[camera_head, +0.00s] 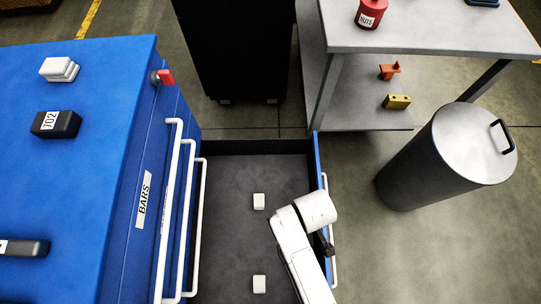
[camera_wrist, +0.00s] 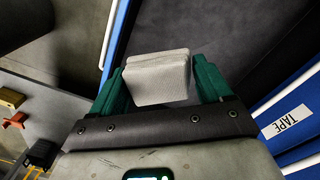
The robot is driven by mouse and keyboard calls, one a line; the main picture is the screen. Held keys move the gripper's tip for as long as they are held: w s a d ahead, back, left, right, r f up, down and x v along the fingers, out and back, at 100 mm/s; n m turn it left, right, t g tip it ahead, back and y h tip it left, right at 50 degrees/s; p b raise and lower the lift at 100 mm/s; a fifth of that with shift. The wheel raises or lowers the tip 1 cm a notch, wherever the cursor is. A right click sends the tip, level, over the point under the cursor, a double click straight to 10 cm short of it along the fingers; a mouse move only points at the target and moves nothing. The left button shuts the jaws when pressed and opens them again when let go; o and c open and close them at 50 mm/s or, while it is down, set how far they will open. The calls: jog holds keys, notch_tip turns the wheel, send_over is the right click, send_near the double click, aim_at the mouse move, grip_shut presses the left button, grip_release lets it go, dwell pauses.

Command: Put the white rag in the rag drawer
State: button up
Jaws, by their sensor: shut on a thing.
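In the wrist view, my gripper (camera_wrist: 158,77) has its green fingers shut on the folded white rag (camera_wrist: 155,88). The rag shows against the dark inside of an open drawer (camera_wrist: 222,35). In the head view, this drawer (camera_head: 225,235) is pulled out from the blue cabinet, and my white arm reaches over its right part. My gripper and the held rag cannot be made out clearly there. Two small white pieces (camera_head: 258,201) (camera_head: 259,284) show in the drawer area. No label on the open drawer can be read.
A grey bin (camera_head: 440,160) and metal table (camera_head: 430,35) stand right.

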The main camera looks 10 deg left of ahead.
jog(key=s+a+f+n+b, duration=0.45)
jog(key=s+f+b, duration=0.45)
jog(key=f, duration=0.3)
jog(key=s+a+f+n+b, duration=0.3)
jog(key=s+f+n+b, duration=0.4)
jog(key=f, duration=0.4)
jog(key=b, duration=0.9)
send_over(259, 241)
jog(key=shift+m, duration=0.35)
jog(key=f, duration=0.9)
jog(key=shift+s+d, duration=0.25)
jog(key=shift+s, duration=0.15)
jog(key=shift+w+f, duration=0.15)
jog(key=shift+f, duration=0.1)
jog(key=shift+w+a+f+b, duration=0.1)
jog(key=shift+f+b, duration=0.5)
jog(key=shift+f, duration=0.25)
jog(key=shift+w+a+f+b, duration=0.1)
jog(key=shift+f+b, duration=0.5)
jog(key=shift+f, duration=0.25)
